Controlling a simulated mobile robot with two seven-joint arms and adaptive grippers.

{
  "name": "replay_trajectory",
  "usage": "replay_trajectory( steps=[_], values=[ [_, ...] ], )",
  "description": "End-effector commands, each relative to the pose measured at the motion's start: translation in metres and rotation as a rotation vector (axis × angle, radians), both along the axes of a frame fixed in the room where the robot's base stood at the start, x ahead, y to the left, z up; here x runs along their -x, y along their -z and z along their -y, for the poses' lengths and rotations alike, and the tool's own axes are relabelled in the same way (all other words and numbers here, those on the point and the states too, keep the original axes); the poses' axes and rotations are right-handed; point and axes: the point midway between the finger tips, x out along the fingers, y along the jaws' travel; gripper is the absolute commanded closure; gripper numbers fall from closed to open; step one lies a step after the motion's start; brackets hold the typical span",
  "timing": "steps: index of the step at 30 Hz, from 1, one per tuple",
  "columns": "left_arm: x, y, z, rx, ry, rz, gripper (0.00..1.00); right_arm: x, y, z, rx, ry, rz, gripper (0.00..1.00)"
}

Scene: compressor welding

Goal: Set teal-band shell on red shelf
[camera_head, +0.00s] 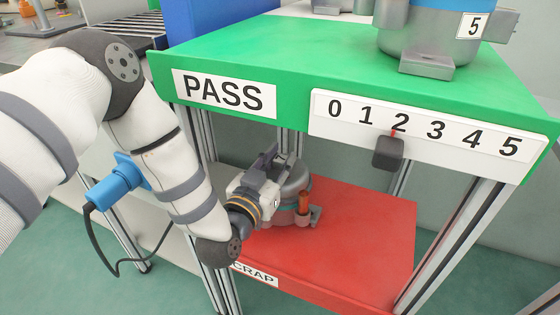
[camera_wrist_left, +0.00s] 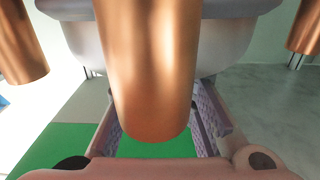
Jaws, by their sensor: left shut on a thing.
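The grey shell (camera_head: 298,178) is over the red shelf (camera_head: 365,225), under the green top, near the shelf's left part. A teal band shows low on its side, and a short copper tube (camera_head: 303,205) stands at its front. I cannot tell whether its base touches the red surface. My left gripper (camera_head: 268,180) is shut on the shell from the left. In the left wrist view, copper tubes (camera_wrist_left: 150,70) stand close to the camera and hide much of the jaws, with the pale shell (camera_wrist_left: 225,45) behind. My right gripper is not in view.
The green PASS shelf (camera_head: 300,60) hangs above, carrying a blue-banded shell (camera_head: 430,45) marked 5. A number strip (camera_head: 425,132) with a dark slider (camera_head: 388,152) is on its front edge. The red shelf is clear to the right. Metal posts stand at the corners.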

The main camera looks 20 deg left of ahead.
Motion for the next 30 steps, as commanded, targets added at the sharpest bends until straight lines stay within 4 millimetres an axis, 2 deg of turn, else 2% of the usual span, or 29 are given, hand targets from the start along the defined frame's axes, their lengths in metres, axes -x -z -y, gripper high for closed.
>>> replay_trajectory(
  steps=[3, 4, 6, 17, 20, 30],
  values=[
    [-0.001, 0.000, 0.000, 0.000, 0.000, 0.004, 1.00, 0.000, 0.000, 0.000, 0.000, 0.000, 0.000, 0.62],
    [0.000, 0.001, 0.000, 0.000, 0.000, 0.000, 0.69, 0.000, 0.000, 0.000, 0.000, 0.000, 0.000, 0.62],
    [0.000, 0.000, 0.000, 0.000, 0.000, 0.001, 0.56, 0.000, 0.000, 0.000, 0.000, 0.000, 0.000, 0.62],
    [0.003, -0.001, 0.000, -0.001, 0.000, 0.000, 0.56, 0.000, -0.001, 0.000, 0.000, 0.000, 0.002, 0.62],
    [0.017, -0.001, -0.001, -0.001, 0.000, -0.002, 0.56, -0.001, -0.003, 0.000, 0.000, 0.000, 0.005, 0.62],
    [0.092, -0.002, -0.004, 0.000, 0.001, -0.002, 0.56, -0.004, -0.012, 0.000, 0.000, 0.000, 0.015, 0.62]
  ],
)
